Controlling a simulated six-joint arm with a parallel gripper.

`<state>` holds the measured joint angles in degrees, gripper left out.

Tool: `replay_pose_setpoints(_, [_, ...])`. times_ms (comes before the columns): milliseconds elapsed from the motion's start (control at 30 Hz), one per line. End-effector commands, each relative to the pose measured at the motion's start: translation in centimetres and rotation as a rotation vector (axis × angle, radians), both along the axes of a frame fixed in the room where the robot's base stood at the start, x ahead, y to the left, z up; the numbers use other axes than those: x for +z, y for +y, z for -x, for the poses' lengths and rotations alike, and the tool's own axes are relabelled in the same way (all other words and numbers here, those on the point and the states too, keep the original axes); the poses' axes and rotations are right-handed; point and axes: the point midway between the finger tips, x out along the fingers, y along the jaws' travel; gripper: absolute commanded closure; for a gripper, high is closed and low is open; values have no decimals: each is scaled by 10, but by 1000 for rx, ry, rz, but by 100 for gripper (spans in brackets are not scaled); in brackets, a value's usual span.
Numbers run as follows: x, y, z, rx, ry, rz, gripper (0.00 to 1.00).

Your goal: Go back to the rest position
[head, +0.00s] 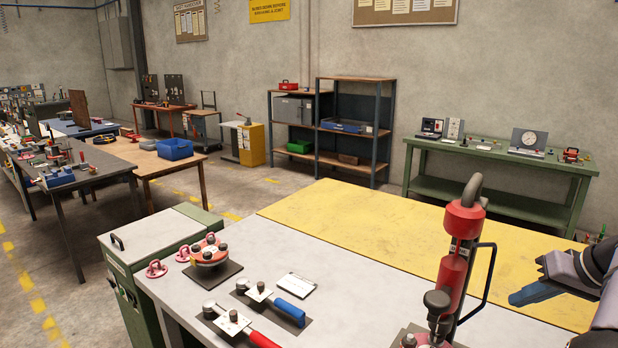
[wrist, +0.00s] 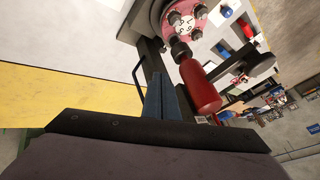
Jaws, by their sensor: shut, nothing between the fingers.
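My gripper (head: 520,297) is at the right edge in the head view, above the yellow part of the bench. Its blue fingers are together and hold nothing. The shut fingers (wrist: 166,97) also show in the middle of the wrist view, pointing up the picture. A tall red tool (head: 455,262) with a grey hooked top and a black side handle stands upright on the bench, left of my gripper and apart from it in the head view. A red cylinder (wrist: 201,88) shows right of the fingers in the wrist view. The depth between it and the fingers is hard to judge.
On the grey bench top stand a red round part with dark knobs (head: 208,254), a blue-handled clamp (head: 288,310), a red-handled clamp (head: 258,338) and a white card (head: 290,285). The yellow surface (head: 370,235) is clear. A green bench (head: 500,150) stands behind.

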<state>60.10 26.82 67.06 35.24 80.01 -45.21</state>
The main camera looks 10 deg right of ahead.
Motion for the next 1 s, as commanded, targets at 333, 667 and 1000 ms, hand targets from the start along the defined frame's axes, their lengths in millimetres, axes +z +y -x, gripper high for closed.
replay_pose_setpoints(333, [-164, 16, 85, -623, 398, -139, 100])
replay_pose_setpoints(667, [-231, 160, 137, -435, 614, 8, 100])
replay_pose_setpoints(1000, [-233, 305, 175, 71, 655, 191, 100])
